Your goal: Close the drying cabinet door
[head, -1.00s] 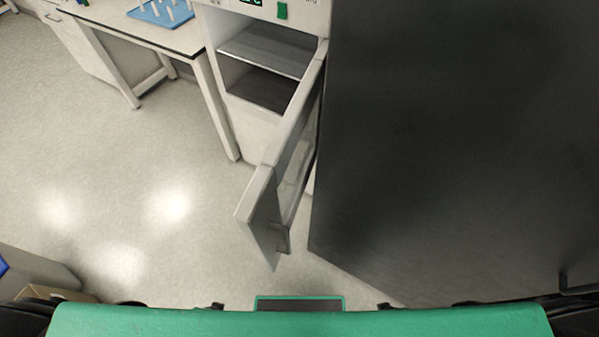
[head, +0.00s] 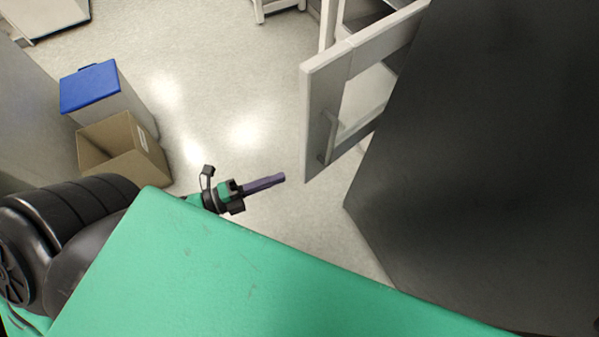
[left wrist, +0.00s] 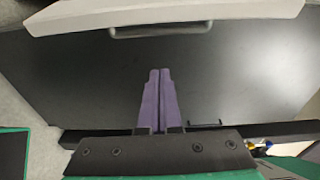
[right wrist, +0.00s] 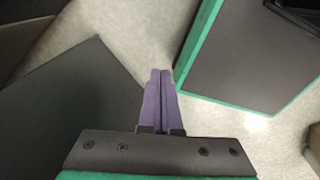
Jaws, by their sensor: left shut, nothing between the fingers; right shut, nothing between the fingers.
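The drying cabinet door (head: 352,50) is a white frame with a window, standing open at the upper right of the head view. Its grey bar handle (head: 328,138) is near the free end. Only a bit of the cabinet opening (head: 366,10) shows at the top edge. My left gripper (head: 282,178), with purple fingers, is shut and empty, left of the door's free end and apart from it. In the left wrist view, a white edge, apparently the door's (left wrist: 170,12), and a grey handle (left wrist: 160,31) lie beyond the fingertips (left wrist: 160,72). My right gripper (right wrist: 160,72) is shut and empty.
A large dark cabinet (head: 480,150) fills the right side, close beside the door. A blue-lidded bin (head: 92,90) and an open cardboard box (head: 122,148) stand on the floor at left. The floor (head: 225,110) between them and the door is clear.

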